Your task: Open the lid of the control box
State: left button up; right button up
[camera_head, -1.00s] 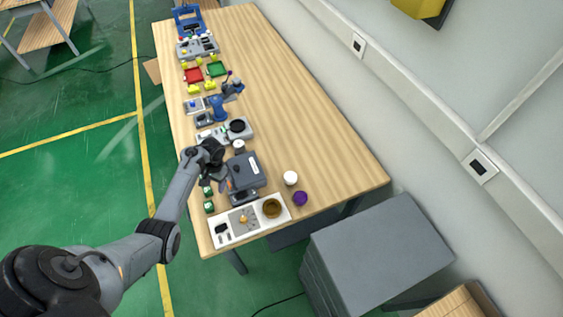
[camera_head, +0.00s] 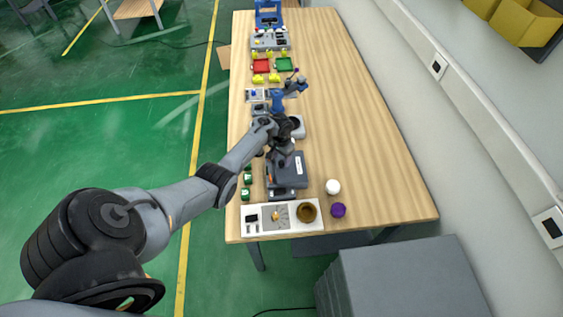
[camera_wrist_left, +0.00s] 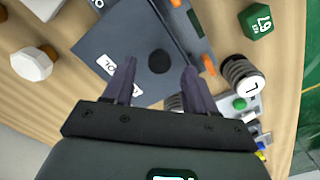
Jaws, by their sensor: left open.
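The control box is a dark grey box (camera_head: 288,174) near the front end of the wooden table. In the left wrist view its grey top (camera_wrist_left: 140,25) carries a white label, partly cut off by a finger, and a dark round spot. The lid looks closed. My left gripper (camera_head: 284,153) is at the box's far edge in the head view. In the left wrist view the left gripper (camera_wrist_left: 159,72) has its fingers apart, with the round spot between them and nothing held. Whether the fingertips touch the lid is unclear. My right gripper is not in view.
Green cubes (camera_head: 246,180) stand left of the box. A white tray (camera_head: 268,229) with a brown bowl lies in front. A white jar (camera_head: 333,187) and a purple one (camera_head: 338,210) stand to its right. Other devices fill the table's far left side; its right side is clear.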

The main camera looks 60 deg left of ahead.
pick_arm(q)
jog(key=shift+f, duration=1.2)
grip_shut()
